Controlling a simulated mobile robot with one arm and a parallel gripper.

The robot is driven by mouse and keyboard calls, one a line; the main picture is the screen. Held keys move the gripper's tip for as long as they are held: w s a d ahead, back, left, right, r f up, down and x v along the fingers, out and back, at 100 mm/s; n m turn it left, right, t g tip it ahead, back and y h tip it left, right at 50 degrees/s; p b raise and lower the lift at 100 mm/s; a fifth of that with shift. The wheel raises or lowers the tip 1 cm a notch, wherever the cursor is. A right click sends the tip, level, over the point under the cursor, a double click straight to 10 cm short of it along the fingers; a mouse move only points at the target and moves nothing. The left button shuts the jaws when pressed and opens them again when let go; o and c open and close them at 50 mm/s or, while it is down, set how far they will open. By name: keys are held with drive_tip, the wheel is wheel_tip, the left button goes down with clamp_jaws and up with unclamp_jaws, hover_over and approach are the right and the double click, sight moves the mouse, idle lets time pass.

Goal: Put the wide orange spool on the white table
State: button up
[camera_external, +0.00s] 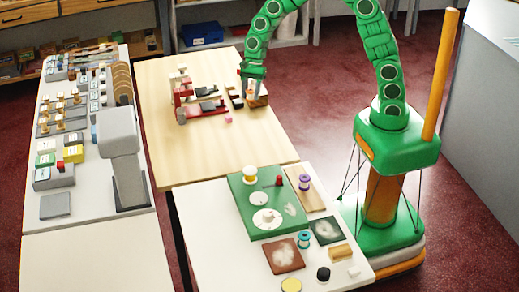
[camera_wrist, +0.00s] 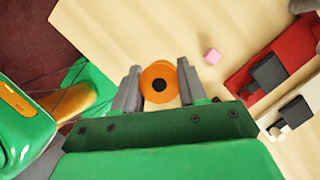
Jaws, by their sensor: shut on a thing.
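My gripper (camera_external: 255,88) is over the right part of the pale wooden table (camera_external: 215,150). In the wrist view my gripper (camera_wrist: 157,88) has its grey fingers on either side of the wide orange spool (camera_wrist: 152,72), which has a dark centre hole. It is shut on the spool. The spool shows only as a small orange-brown patch (camera_external: 258,101) in the external view, partly hidden by the fingers; I cannot tell whether it touches the wood. The white table (camera_external: 200,215) adjoins the wooden table's front edge.
A red stand with dark parts (camera_external: 205,109) and a pink cube (camera_external: 228,120) are left of my gripper. The white table bears a green board (camera_external: 245,199), a purple spool (camera_external: 304,182), a teal spool (camera_external: 304,240) and a brown swatch (camera_external: 283,256). Its front left is bare.

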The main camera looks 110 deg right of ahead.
drive_tip(key=w+a+f+n+g+h, duration=0.1)
drive_tip(key=w+a+f+n+g, duration=0.1)
drive_tip(key=a+n, duration=0.9)
drive_tip(key=w+a+f+n+g+h, duration=0.2)
drive_tip(key=w+a+n+g, duration=0.3)
drive_tip(key=a+n, duration=0.5)
drive_tip(key=shift+w+a+f+n+h, duration=0.35)
drive_tip(key=shift+w+f+n, duration=0.3)
drive_tip(key=shift+n, duration=1.35)
drive_tip(key=shift+w+r, duration=0.1)
drive_tip(key=s+d+r+m+t+y, duration=0.1)
drive_tip(key=s+d+r+m, duration=0.2)
drive_tip(key=d, duration=0.5)
drive_tip(key=s+d+r+m+y, duration=0.1)
drive_tip(key=s+d+m+y, duration=0.15)
drive_tip(key=d+m, duration=0.4)
drive_tip(key=s+d+r+m+t+y, duration=0.1)
drive_tip(key=s+d+r+m, duration=0.15)
drive_tip(key=d, duration=0.75)
hover_over(219, 121)
drive_tip(key=d, duration=0.1)
drive_tip(key=shift+m, duration=0.3)
drive_tip(key=shift+w+d+f, duration=0.1)
drive_tip(key=shift+w+f, duration=0.05)
drive_tip(key=shift+f, duration=2.6)
drive_tip(key=shift+w+d+f, duration=0.1)
drive_tip(key=shift+w+f, duration=0.05)
drive_tip(key=shift+f, duration=4.05)
